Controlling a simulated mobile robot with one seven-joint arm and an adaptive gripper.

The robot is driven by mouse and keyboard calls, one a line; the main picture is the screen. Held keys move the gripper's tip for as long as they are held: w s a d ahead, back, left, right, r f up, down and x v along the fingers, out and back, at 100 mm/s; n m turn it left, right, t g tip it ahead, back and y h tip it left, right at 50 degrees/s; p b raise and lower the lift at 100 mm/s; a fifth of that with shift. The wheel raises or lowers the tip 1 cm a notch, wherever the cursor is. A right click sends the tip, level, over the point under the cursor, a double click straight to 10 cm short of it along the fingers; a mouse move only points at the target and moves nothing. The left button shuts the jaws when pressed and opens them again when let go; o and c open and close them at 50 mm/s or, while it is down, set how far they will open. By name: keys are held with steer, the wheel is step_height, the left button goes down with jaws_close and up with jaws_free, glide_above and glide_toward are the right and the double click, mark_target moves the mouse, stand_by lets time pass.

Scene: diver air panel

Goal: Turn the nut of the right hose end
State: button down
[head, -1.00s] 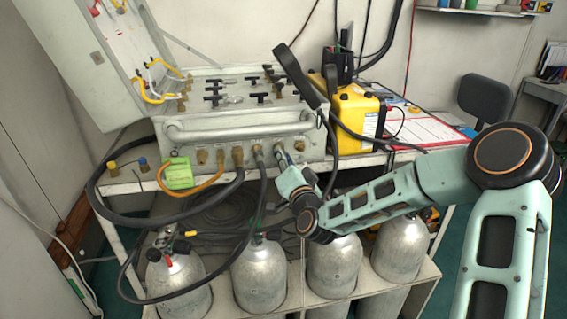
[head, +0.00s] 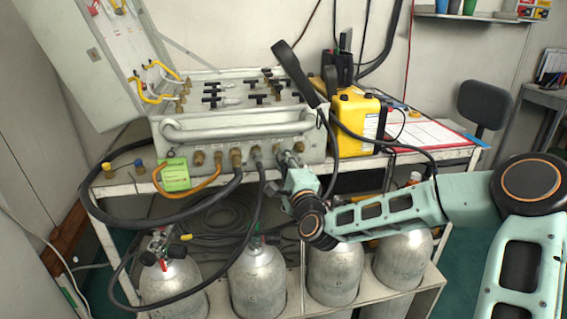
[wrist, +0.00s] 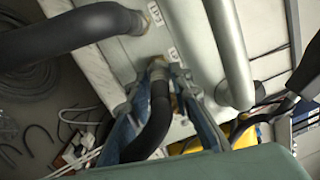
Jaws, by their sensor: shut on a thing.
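The right hose end's nut (wrist: 157,66) sits on a port at the front face of the grey air panel (head: 215,150). In the wrist view, a black hose (wrist: 158,115) runs from this nut back between my fingers. My gripper (wrist: 165,78) is shut on the nut, with one blue-grey finger on each side. In the head view my gripper (head: 286,162) reaches the panel's right-hand ports from the front; it hides most of the nut and hose there. The nut's exact turn angle cannot be told.
Another hose end (head: 256,155) is close to the left of my gripper. A thick black hose (wrist: 70,30) crosses the wrist view nearby. The panel's handle bar (wrist: 228,50) runs alongside. A yellow case (head: 358,125) stands right of the panel. Several gas cylinders (head: 258,280) stand below.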

steer(key=shift+s+a+f+m+b, duration=0.15)
steer(key=shift+m+b, duration=0.1)
steer(key=shift+m, duration=0.6)
steer(key=shift+d+f+m+b, duration=0.1)
steer(key=shift+f+m+b, duration=0.1)
steer(key=shift+m, duration=0.65)
steer(key=c, duration=2.1)
jaws_free()
steer(key=o, duration=0.4)
steer(key=shift+r, duration=0.2)
steer(key=shift+c, duration=0.2)
steer(key=v, duration=1.2)
